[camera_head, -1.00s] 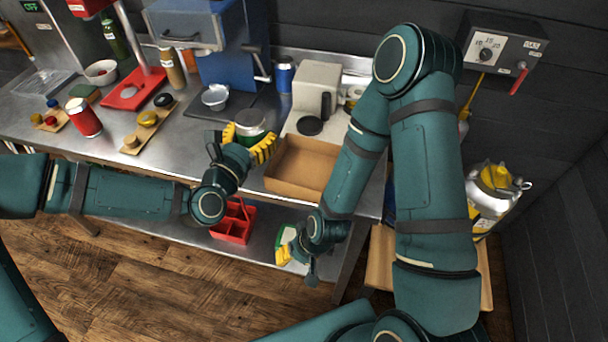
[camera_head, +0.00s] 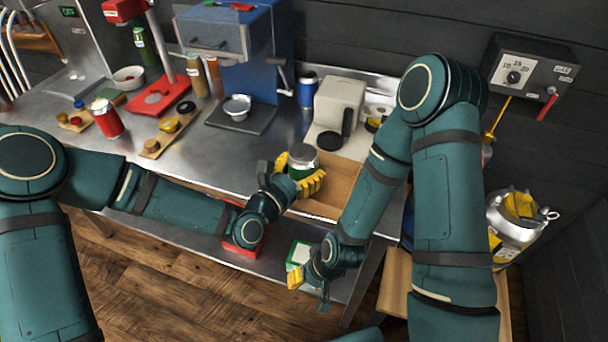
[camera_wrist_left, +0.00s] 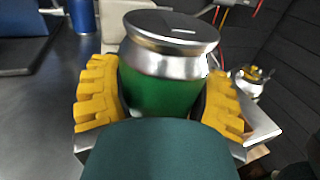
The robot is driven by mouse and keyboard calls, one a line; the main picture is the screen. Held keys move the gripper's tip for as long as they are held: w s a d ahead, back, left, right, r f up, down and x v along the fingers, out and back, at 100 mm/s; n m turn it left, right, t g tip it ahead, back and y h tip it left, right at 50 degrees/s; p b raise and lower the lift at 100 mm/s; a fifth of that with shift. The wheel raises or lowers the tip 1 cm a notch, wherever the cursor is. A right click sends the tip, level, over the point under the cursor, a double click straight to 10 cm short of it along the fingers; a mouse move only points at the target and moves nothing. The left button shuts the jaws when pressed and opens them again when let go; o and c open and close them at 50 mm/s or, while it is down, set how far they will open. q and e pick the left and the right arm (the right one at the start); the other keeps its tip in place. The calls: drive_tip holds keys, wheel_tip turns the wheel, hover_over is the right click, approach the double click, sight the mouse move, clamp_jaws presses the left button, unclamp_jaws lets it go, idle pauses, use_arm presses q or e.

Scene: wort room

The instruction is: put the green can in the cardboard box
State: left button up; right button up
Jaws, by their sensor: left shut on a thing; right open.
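The green can (camera_head: 302,160) has a silver top and is held upright between the yellow fingers of my left gripper (camera_head: 306,178). In the left wrist view the can (camera_wrist_left: 165,70) fills the space between both yellow finger pads (camera_wrist_left: 165,95). The open cardboard box (camera_head: 343,182) sits at the table's front right edge. The can is over the left part of the box in the head view; its height above the box is hard to tell.
A red caddy (camera_head: 243,238) is on the lower shelf, partly behind my left arm. A red can (camera_head: 106,118) and wooden boards are at left. The table's middle is clear.

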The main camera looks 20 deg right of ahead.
use_arm(q)
drive_tip(key=shift+f, duration=1)
drive_tip(key=shift+f+b, duration=0.2)
drive_tip(key=shift+b, duration=0.1)
drive_tip(key=o, duration=1.4)
drive_tip(key=shift+c, duration=0.2)
drive_tip(key=shift+r, duration=0.25)
drive_tip(key=p+v, duration=0.1)
drive_tip(key=v, duration=1.1)
